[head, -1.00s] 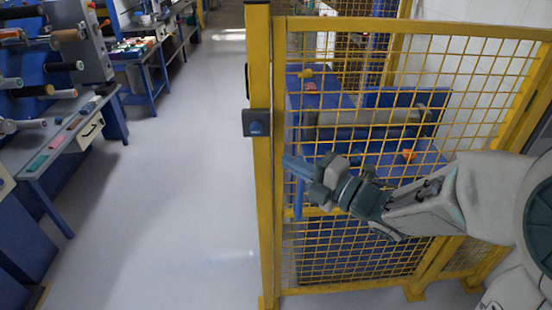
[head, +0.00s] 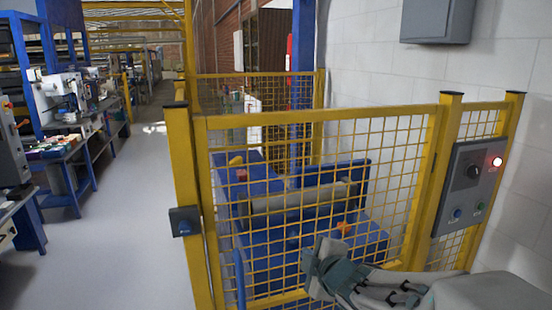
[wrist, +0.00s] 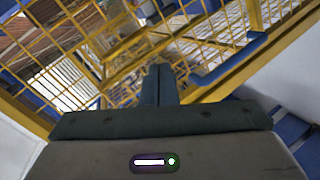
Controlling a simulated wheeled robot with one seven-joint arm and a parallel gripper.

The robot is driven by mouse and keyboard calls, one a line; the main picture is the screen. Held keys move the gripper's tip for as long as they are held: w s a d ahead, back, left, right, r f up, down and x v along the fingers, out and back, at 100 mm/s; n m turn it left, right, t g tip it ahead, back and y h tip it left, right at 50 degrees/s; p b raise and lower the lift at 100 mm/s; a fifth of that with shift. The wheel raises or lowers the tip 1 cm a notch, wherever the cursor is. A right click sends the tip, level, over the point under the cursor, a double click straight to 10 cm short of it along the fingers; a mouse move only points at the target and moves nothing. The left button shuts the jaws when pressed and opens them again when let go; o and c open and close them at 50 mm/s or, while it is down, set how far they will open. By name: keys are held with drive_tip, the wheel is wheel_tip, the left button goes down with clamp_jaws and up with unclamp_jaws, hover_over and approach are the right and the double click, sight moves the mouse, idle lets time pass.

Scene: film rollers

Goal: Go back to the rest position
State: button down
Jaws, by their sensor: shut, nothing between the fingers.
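My gripper (head: 312,250) is at the lower middle of the head view, in front of the yellow mesh fence (head: 330,140). In the wrist view my gripper (wrist: 159,70) shows its two fingers together, with nothing between them. The fence mesh also fills the upper part of the wrist view (wrist: 105,57). The arm reaches in from the lower right of the head view.
A control panel (head: 470,187) with a lit red lamp is on the right. Workbenches (head: 75,150) line the left. The grey aisle floor (head: 115,240) between is clear.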

drive_tip(key=s+d+f+m+g+h, duration=0.2)
drive_tip(key=s+d+m+g+h, duration=0.1)
drive_tip(key=s+d+m, duration=0.3)
drive_tip(key=s+d+f+m+g+h, duration=0.2)
drive_tip(key=s+d+m+g, duration=0.1)
drive_tip(key=s+m, duration=0.35)
drive_tip(key=s+a+f+m+g, duration=0.1)
drive_tip(key=s+m+g, duration=0.3)
drive_tip(key=s, duration=0.2)
drive_tip(key=shift+s+a+f+m+y, duration=0.15)
drive_tip(key=shift+s+f+m+y, duration=0.05)
drive_tip(key=shift+s+m+y, duration=0.2)
